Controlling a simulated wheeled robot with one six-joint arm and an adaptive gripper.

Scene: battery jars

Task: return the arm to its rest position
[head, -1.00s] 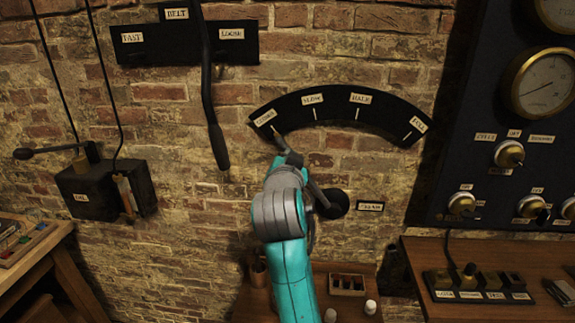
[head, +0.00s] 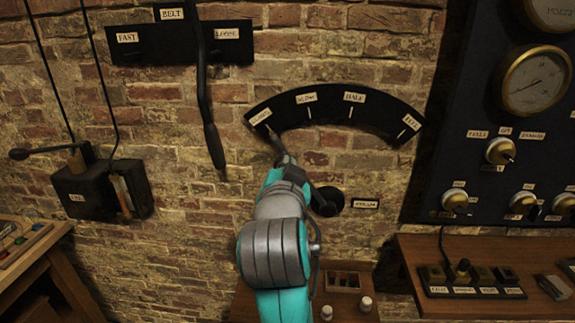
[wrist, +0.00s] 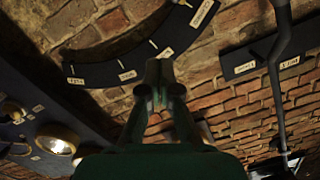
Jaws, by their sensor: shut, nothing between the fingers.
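My arm (head: 273,252), teal with grey joints, rises from the bottom middle of the head view. It stands in front of the steam lever, and its far end hides part of that lever. My gripper (wrist: 160,75) shows in the wrist view with its dark fingers together and nothing between them. In the head view its fingertips cannot be made out. The black arc scale (head: 340,98) is on the brick wall above the arm and also shows in the wrist view (wrist: 128,50). The lever's tip points at the scale's leftmost label.
A belt lever (head: 204,100) hangs at the upper left, and a black box (head: 90,192) with a handle is on the wall at left. The gauge panel (head: 475,110) is at right. A shelf (head: 440,250) carries a switch block.

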